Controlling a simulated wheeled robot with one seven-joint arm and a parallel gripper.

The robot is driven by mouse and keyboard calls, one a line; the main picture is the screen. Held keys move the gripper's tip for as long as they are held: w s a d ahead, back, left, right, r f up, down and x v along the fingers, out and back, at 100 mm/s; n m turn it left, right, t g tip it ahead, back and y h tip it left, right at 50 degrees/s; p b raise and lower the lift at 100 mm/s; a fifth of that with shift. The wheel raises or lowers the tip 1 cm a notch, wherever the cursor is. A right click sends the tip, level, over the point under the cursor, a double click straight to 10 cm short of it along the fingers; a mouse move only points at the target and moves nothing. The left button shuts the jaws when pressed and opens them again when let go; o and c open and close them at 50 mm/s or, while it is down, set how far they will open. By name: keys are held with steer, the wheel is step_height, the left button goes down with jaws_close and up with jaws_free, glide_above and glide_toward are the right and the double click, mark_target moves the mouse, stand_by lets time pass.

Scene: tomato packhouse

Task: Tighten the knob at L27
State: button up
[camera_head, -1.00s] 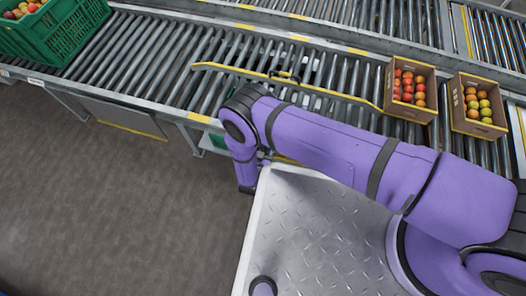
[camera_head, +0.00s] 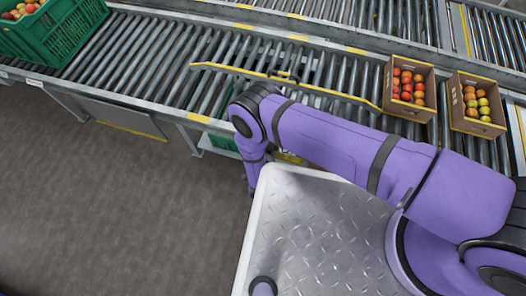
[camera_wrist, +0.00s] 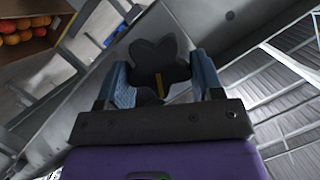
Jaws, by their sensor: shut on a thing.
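A dark star-shaped knob (camera_wrist: 158,58) with rounded lobes and a small yellow mark shows in the wrist view, below a grey metal rail. My gripper (camera_wrist: 160,85) has its two blue-grey fingers on either side of the knob and is shut on it. In the head view the gripper and the knob are hidden behind my purple arm, at the conveyor's near side. No L27 label is readable in either view.
A roller conveyor (camera_head: 150,62) runs across the back with a yellow guide bar (camera_head: 325,91) over it. Two cardboard boxes of tomatoes, the left one (camera_head: 386,92) and the right one (camera_head: 453,105), stand on it at right. A green crate (camera_head: 60,38) stands at left. The floor at left is clear.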

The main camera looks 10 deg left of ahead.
steer(key=m+y, duration=0.1)
steer(key=m+t, duration=0.1)
steer(key=m, duration=0.1)
steer(key=m+y, duration=0.1)
steer(key=shift+d+f+m+y, duration=0.3)
steer(key=shift+m, duration=0.1)
steer(key=m+t, duration=0.1)
steer(key=m, duration=0.1)
steer(key=m+t+y, duration=0.1)
steer(key=m, duration=0.1)
steer(key=shift+f+m, duration=0.2)
steer(key=shift+m, duration=0.1)
stand_by(0.3)
steer(key=o, duration=0.9)
